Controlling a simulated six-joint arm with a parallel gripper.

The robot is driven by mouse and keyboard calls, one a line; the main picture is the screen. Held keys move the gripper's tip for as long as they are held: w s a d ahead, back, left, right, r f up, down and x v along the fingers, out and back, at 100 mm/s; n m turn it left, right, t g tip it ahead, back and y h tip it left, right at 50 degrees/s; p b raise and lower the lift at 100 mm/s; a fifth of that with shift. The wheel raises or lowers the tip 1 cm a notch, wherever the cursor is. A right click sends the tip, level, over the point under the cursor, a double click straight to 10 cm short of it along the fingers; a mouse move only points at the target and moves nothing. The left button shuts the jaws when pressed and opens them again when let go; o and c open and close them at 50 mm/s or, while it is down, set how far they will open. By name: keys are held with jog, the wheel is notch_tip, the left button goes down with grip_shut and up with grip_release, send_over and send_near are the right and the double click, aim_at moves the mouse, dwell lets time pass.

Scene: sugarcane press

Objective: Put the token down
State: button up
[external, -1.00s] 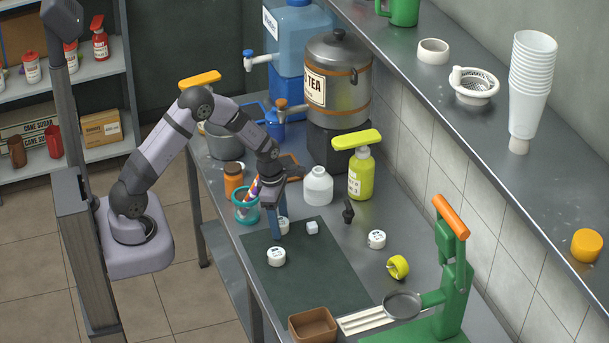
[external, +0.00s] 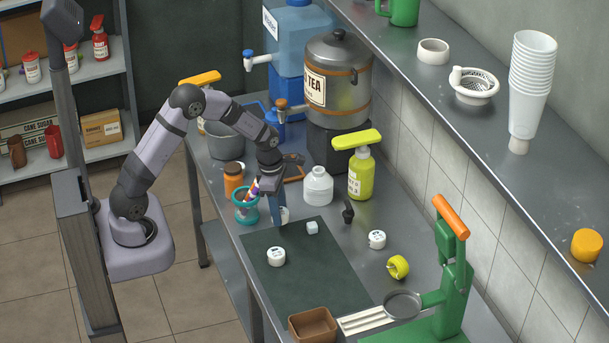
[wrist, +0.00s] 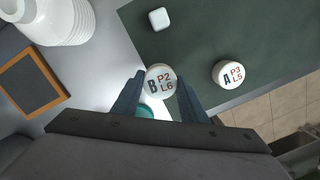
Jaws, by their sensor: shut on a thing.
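A round white token marked "B P2 L6" (wrist: 160,80) sits between the two blue fingertips of my gripper (wrist: 160,92) in the wrist view. In the external view, my gripper (external: 280,220) points down near the dark mat's back edge, with the token (external: 285,214) partly hidden behind the fingers. My gripper is shut on this token. I cannot tell its exact height over the table. A similar token marked "A P3 L5" (wrist: 229,74) lies on the mat (external: 310,265); it also shows in the external view (external: 276,256). A third white token (external: 377,239) lies right of the mat.
A small white cube (external: 312,228) lies on the mat. A teal cup (external: 246,212) stands close left of my gripper; a white jug (external: 318,186) stands behind right. A brown tray (external: 313,325) and green press (external: 452,285) are at the front. Much of the mat is clear.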

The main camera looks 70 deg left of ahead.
notch_tip(320, 180, up, 6)
jog(key=shift+d+r+b, duration=0.1)
jog(key=shift+b, duration=0.35)
jog(key=s+d+m, duration=0.2)
jog(key=d+m, duration=0.2)
jog(key=d, duration=1)
jog(key=s+d+m, duration=0.2)
jog(key=d+m, duration=0.2)
jog(key=d, duration=1)
jog(key=shift+g+h, duration=0.3)
jog(key=shift+w+a+f+p, duration=0.15)
jog(key=shift+f+p, duration=0.2)
jog(key=shift+f, duration=2.1)
jog(key=shift+w+f+p, duration=0.15)
jog(key=shift+f+p, duration=0.15)
jog(key=shift+f, duration=2.15)
jog(key=shift+f, duration=0.15)
jog(key=o, duration=1)
jog(key=shift+o, duration=0.2)
